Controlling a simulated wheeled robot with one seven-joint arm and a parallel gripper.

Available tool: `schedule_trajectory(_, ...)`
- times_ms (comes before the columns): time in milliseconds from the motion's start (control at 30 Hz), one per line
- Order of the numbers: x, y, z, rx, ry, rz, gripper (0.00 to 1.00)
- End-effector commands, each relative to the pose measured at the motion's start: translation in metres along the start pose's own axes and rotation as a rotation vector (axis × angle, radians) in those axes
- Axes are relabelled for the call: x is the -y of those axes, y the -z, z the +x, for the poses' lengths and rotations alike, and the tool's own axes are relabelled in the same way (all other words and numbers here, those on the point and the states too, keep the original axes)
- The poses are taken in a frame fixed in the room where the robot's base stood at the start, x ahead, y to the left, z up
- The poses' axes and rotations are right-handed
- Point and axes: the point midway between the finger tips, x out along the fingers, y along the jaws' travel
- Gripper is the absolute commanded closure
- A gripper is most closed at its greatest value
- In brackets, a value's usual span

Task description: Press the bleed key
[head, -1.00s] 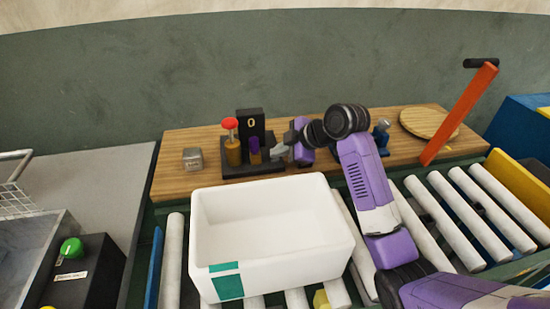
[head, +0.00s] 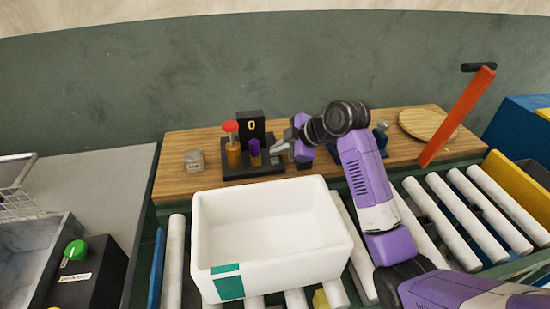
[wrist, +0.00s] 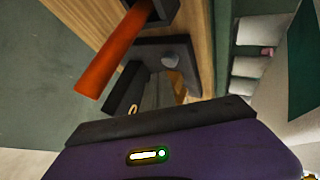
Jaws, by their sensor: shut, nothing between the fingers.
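A press unit on a black base (head: 232,172) stands on the wooden board. I cannot tell which part is the bleed key.
A white crate (head: 225,245) sits on rollers in front of the board. A grey cube (head: 194,161) is left of the press unit. An orange lever (head: 457,117) and round wooden disc (head: 425,124) are at right. A black box with a green button (head: 75,250) is at left.

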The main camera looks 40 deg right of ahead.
Motion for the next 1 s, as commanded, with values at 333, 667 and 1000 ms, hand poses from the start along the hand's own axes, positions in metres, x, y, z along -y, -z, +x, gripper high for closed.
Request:
schedule_trajectory(333, -0.006, 0.005, -0.007, 0.0, -0.001, 0.0, 1.0)
schedule_trajectory(667, -0.021, 0.021, -0.029, 0.0, -0.002, -0.001, 1.0)
schedule_trajectory(1000, -0.025, 0.025, -0.035, 0.0, 0.0, 0.0, 1.0)
